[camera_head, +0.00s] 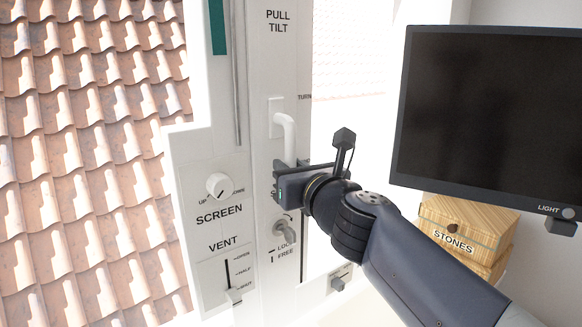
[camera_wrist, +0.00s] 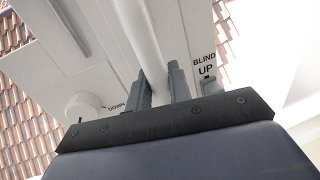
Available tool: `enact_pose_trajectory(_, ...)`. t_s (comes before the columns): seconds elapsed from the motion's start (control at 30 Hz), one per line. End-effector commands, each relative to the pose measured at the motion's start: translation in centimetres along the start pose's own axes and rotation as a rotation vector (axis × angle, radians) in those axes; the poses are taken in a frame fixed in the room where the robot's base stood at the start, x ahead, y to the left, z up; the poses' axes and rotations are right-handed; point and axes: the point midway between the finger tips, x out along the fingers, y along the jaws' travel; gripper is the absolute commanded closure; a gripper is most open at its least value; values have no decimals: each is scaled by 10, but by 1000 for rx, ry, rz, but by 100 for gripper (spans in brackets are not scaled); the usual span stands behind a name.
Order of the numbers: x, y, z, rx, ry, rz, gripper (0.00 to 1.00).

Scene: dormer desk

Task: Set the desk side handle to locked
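A white window handle (camera_head: 287,135) sits on the white frame below the label "PULL TILT", with "TURN" to its right. Its grip hangs down from the mount plate. My gripper (camera_head: 284,180) is at its lower end and partly hides it and a label beginning with "S". In the wrist view, the white handle (camera_wrist: 146,45) runs between the two grey fingers of my gripper (camera_wrist: 160,85), which sit close on both sides and seem shut on it. Below, a grey knob (camera_head: 287,238) stands beside the labels "LOCK" and "FREE".
Left on the frame are a round "SCREEN" knob (camera_head: 219,186) and a "VENT" slider (camera_head: 234,295). A black monitor (camera_head: 490,115) and a wooden "STONES" box (camera_head: 465,225) stand right of my arm. The wrist view shows a "BLIND UP" label (camera_wrist: 205,66).

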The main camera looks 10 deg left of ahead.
Motion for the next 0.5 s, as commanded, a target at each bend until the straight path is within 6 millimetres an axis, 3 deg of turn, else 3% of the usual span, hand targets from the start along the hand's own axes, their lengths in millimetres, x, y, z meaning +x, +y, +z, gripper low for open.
enact_pose_trajectory(0.2,0,0,0,-1,0,1,63)
enact_pose_trajectory(0.5,-2,0,0,-2,-1,0,62)
